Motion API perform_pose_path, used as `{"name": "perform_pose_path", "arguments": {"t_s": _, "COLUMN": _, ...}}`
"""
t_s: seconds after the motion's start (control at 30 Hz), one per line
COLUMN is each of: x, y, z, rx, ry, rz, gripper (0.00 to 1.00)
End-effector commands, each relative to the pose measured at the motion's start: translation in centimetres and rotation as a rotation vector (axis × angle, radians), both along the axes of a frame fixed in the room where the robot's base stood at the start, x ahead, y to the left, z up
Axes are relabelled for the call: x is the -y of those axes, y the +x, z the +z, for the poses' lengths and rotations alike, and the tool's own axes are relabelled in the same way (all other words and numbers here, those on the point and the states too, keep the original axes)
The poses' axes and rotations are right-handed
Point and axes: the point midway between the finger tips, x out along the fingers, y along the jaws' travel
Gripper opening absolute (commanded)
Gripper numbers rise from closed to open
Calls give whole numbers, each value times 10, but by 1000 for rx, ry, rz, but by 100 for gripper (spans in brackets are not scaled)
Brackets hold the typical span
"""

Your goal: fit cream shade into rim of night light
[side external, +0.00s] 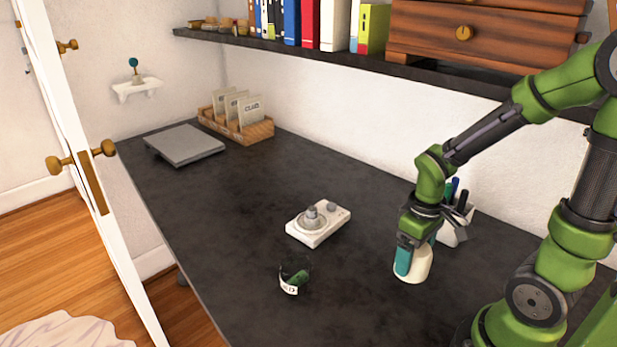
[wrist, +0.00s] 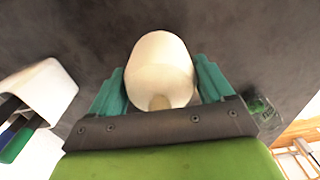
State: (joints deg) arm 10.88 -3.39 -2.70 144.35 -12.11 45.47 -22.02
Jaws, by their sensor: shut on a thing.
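The cream shade (side external: 416,266) is a rounded cup shape held in my gripper (side external: 407,265), at or just above the dark desk; I cannot tell whether it touches. In the wrist view the shade (wrist: 160,68) sits between the two teal fingers of my gripper (wrist: 160,88), which are shut on its sides. The night light (side external: 318,224) is a white rectangular base with a round grey rim and a bulb-like post in the middle, plus a small grey knob. It lies on the desk to the left of my gripper, apart from the shade. The night light is not seen in the wrist view.
A dark glass (side external: 295,272) with a label and something green inside stands left of the gripper. A white pen holder (side external: 452,232) stands close behind my gripper. A grey flat device (side external: 185,145) and a wooden card rack (side external: 236,126) are at the far end. The desk between is clear.

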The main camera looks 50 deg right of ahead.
Motion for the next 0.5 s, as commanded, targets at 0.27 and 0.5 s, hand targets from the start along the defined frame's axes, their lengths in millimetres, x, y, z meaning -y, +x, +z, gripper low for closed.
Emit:
{"name": "perform_pose_path", "arguments": {"t_s": 0.27, "x": 8, "y": 75, "z": 26, "rx": -1, "ry": -6, "rz": 29, "gripper": 50}}
{"name": "perform_pose_path", "arguments": {"t_s": 0.5, "x": 9, "y": 164, "z": 52, "rx": -6, "ry": -8, "rz": 61, "gripper": 50}}
